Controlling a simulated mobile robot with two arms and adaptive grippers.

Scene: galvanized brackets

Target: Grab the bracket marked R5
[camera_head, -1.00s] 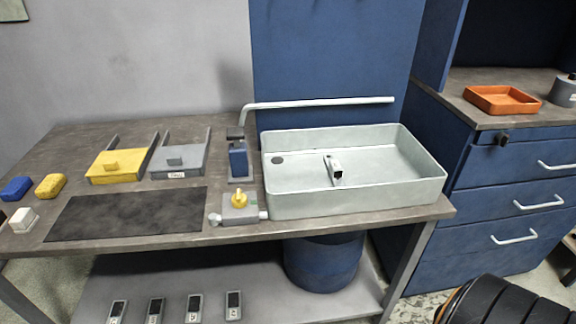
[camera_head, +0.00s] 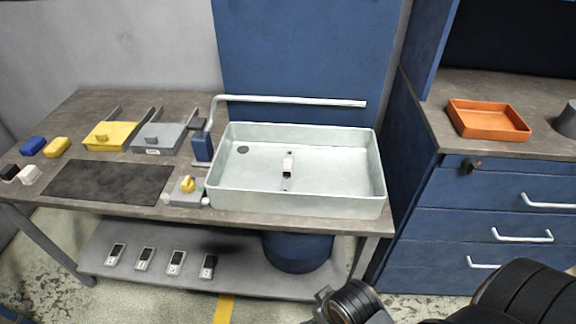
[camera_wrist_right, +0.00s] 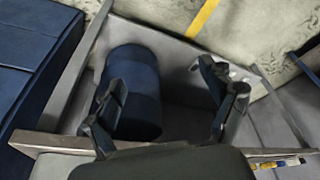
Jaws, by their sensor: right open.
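Several small grey brackets with dark faces and pale labels lie in a row on the lower shelf in the head view: one at the left (camera_head: 116,254), two in the middle (camera_head: 145,260) (camera_head: 177,263), and one at the right (camera_head: 208,266). Another small piece, pale and dark, lies in the sink (camera_head: 287,170). The labels are too small to read, so I cannot tell which is R5. My right gripper (camera_wrist_right: 167,108) is open and empty in the wrist view, apart from the brackets. My left gripper is out of view.
Blue drawers (camera_head: 470,210) stand at the right. The floor in front is clear.

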